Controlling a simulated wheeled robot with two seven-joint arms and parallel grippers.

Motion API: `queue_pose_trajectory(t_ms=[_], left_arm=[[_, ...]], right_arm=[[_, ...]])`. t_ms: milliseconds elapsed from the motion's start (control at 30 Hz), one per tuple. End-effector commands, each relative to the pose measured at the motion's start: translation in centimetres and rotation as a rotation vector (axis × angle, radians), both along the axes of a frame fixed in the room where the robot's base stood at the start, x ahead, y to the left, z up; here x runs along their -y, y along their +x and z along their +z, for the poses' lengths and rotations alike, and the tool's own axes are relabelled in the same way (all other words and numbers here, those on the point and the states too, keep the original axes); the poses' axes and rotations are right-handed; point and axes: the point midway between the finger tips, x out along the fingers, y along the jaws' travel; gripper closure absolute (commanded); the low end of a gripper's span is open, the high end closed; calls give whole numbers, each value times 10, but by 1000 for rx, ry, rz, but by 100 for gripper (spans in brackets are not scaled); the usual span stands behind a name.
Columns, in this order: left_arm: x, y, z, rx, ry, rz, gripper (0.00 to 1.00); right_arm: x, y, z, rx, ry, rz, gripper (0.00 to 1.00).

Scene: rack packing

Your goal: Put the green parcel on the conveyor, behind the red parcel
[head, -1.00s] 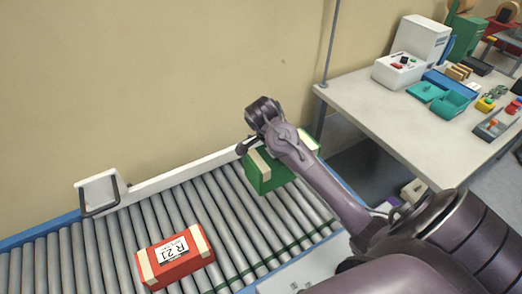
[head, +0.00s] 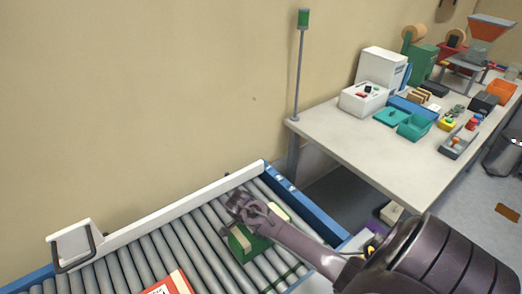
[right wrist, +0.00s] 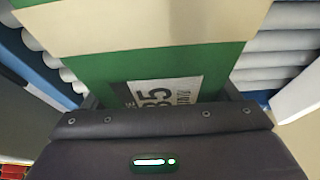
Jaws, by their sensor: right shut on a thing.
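The green parcel (head: 243,245) with a tan tape band is at the right part of the roller conveyor (head: 190,227). My right gripper (head: 240,225) is shut on it from above and hides part of it. In the right wrist view the green parcel (right wrist: 95,67) fills the space between the jaws, with a white label and rollers beyond it. Whether it touches the rollers I cannot tell. The red parcel (head: 178,284) with a white label lies on the rollers to the left, cut off by the bottom edge. My left gripper is out of view.
A white guard rail (head: 150,220) runs along the conveyor's wall side, with a grey bracket (head: 75,244) at left. A blue end frame (head: 310,205) closes the right end. A table (head: 345,140) with bins stands beyond, beside a thin pole (head: 299,80).

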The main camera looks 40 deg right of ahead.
Motion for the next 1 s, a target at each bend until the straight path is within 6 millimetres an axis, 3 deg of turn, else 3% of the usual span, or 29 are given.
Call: queue_pose_trajectory(t_ms=[400, 433, 567, 867, 1000], left_arm=[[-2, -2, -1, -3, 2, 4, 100], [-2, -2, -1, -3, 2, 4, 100], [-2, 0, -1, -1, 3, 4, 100], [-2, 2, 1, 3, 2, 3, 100], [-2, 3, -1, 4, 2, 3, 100]], right_arm=[[0, 1, -7, 2, 1, 0, 58], [0, 0, -7, 1, 1, 0, 16], [0, 0, -7, 1, 1, 0, 0], [-1, 1, -2, 2, 1, 1, 0], [-9, 2, 16, 4, 1, 3, 0]])
